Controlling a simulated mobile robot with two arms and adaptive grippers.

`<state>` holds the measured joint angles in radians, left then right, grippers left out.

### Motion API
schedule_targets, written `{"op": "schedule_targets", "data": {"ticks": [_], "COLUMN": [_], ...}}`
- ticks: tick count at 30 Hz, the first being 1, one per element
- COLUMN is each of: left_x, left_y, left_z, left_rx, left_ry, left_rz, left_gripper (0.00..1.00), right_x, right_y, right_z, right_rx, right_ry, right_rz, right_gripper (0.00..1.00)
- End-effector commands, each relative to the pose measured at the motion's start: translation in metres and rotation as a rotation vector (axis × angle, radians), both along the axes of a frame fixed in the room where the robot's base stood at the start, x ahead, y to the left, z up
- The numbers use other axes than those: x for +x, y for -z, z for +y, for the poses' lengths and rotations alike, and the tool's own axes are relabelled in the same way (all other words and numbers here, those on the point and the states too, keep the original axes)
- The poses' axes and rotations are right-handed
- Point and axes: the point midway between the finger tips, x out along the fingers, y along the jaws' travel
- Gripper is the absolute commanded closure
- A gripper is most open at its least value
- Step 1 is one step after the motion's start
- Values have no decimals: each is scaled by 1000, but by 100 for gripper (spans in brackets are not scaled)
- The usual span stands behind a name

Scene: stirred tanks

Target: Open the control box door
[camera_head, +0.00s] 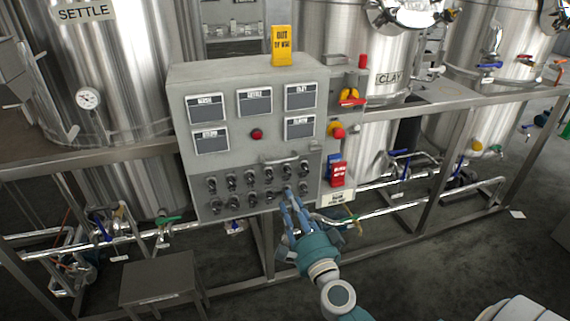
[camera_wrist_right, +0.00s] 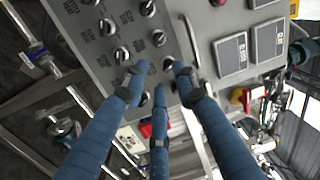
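The grey control box (camera_head: 240,75) stands on the frame in the middle of the head view. Its lower dark panel (camera_head: 229,185) carries rows of black knobs and looks closed. A bar handle (camera_head: 279,160) runs along this panel's top edge; it also shows in the right wrist view (camera_wrist_right: 191,42). My right gripper (camera_head: 289,194) is in front of the panel's lower right part, below the handle. In the right wrist view its blue fingers (camera_wrist_right: 157,76) are spread with nothing held between them. Whether the fingertips touch the panel cannot be told. My left gripper is out of view.
A red emergency button (camera_head: 338,131) and a red-yellow switch (camera_head: 349,97) sit on the box's right side. Steel pipes run beneath the box. A small metal stool (camera_head: 160,280) stands at front left. Steel tanks (camera_head: 95,60) stand behind.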

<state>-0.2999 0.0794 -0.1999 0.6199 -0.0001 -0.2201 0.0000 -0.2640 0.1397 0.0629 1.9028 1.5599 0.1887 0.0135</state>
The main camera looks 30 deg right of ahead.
Motion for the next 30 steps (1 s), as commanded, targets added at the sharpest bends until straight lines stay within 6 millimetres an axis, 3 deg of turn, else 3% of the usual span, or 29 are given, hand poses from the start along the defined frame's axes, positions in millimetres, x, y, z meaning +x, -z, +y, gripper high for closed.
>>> {"op": "schedule_targets", "data": {"ticks": [1,3,6,11,21,30], "left_x": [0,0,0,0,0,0], "left_y": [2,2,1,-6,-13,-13], "left_z": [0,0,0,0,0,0], "left_rx": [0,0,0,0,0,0], "left_ry": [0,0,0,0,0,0], "left_rz": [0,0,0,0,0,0], "left_gripper": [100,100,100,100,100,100], "right_x": [-2,-5,-2,17,77,98], "right_y": [-22,-41,-53,-59,-68,-70], "right_z": [-4,-9,-12,-17,-31,-36], "right_rx": [45,90,115,115,113,113], "right_ry": [8,14,18,17,17,16], "right_rz": [-46,-86,-109,-110,-108,-106], "right_gripper": [72,72,72,72,72,72]}}
